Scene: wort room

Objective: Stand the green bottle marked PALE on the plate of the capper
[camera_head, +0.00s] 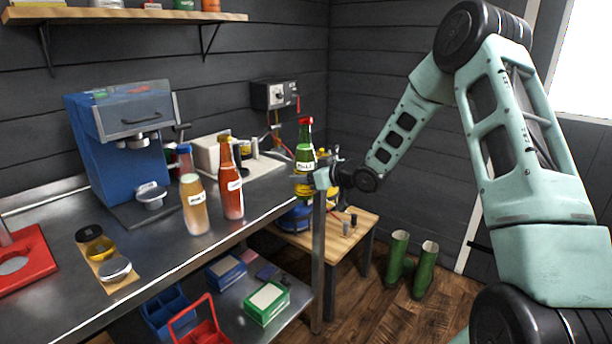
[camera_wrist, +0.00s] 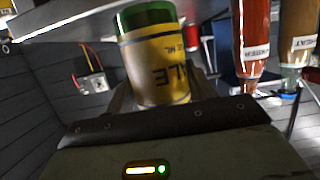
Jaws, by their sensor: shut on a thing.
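At the far left a red base with a pale round plate (camera_head: 13,266), probably the capper, is cut off by the picture edge. The plate is bare.
An amber bottle (camera_head: 195,206) and a red-brown bottle (camera_head: 231,184) stand on the bench between my gripper and the red base. A blue machine (camera_head: 118,150) stands behind. Jars on a board (camera_head: 122,283) lie near the front edge. A wooden stool (camera_head: 342,236) is below.

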